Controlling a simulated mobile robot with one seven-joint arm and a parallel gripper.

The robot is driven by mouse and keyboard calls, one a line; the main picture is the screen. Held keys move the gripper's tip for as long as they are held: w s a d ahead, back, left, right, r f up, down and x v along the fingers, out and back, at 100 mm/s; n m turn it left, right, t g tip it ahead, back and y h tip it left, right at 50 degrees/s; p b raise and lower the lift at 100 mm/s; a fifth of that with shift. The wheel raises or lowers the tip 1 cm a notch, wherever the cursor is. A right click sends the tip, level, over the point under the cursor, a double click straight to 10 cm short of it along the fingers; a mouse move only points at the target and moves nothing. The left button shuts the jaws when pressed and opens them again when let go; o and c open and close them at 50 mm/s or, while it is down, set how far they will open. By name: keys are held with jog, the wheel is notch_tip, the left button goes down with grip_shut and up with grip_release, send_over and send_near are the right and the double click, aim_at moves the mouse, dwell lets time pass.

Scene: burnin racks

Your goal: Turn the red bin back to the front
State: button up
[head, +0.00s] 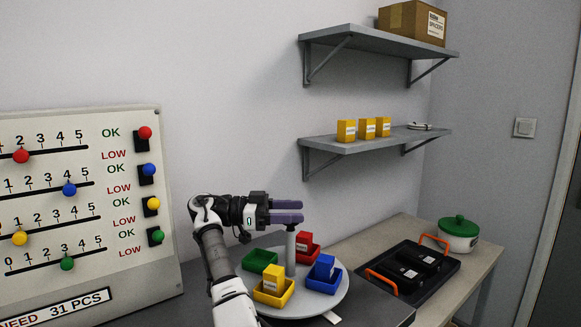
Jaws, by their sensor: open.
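The red bin (316,254) sits on the right rear part of a round grey turntable (303,305), partly behind the central post, with a red labelled box (304,240) in it. The turntable also carries a green bin (254,264) at left rear, a yellow bin (274,301) at front left and a blue bin (325,285) at right. My gripper (300,211) is open, level, pointing right, with its fingers at the top of the grey post (291,256). I cannot tell whether they touch it.
A panel (120,240) with sliders and coloured switches stands at left. A black tray (445,280) with orange handles and a green-lidded pot (459,232) are on the right bench. Two wall shelves hang above; the lower one (345,148) carries yellow boxes.

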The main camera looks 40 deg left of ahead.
notch_tip(320, 180, up, 18)
jog(key=p, duration=1)
jog(key=shift+r, duration=0.2)
jog(key=shift+c, duration=0.2)
